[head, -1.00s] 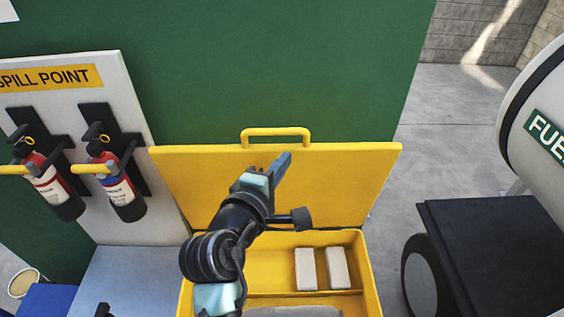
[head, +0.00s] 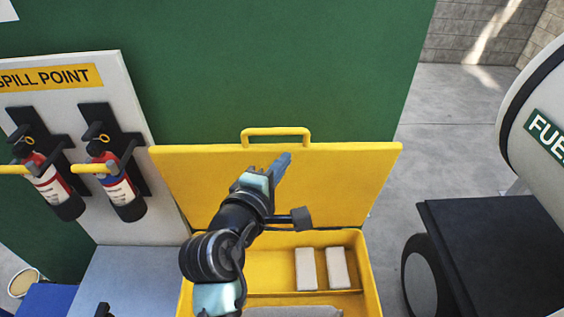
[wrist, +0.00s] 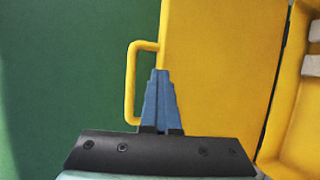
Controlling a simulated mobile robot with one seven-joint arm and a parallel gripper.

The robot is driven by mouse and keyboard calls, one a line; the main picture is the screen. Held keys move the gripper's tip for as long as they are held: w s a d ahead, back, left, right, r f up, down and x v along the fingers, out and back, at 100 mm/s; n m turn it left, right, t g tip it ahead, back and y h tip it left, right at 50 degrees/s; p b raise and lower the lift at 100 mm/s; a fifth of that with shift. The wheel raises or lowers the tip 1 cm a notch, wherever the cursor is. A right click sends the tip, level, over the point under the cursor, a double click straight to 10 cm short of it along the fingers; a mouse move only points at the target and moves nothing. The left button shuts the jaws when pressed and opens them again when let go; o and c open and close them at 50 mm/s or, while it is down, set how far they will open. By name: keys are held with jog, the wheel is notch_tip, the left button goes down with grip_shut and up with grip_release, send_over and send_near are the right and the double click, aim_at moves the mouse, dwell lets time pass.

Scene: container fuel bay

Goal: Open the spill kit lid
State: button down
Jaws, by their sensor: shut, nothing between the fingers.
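The yellow spill kit lid (head: 345,180) stands raised at the back of its box in the head view, with a yellow loop handle (head: 275,131) on its top edge. The open yellow spill kit box (head: 368,275) shows below it, with two white blocks inside. My gripper (head: 283,160) is shut and empty in front of the lid, below the handle. In the wrist view the blue fingertips (wrist: 159,72) are together and overlap the lid (wrist: 220,65) near its handle edge, beside the handle (wrist: 130,85). I cannot tell whether they touch the lid.
Two red fire extinguishers (head: 118,190) hang on a white panel at left. A green wall (head: 290,65) is behind the lid. A black surface (head: 495,250) and a rounded white tank (head: 545,95) stand at right. Bare floor (head: 430,120) shows between.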

dwell(0.4)
jog(key=c, duration=1.1)
grip_release()
jog(key=shift+b+v, duration=1.85)
jog(key=shift+v, duration=4.6)
jog(key=shift+c, duration=0.4)
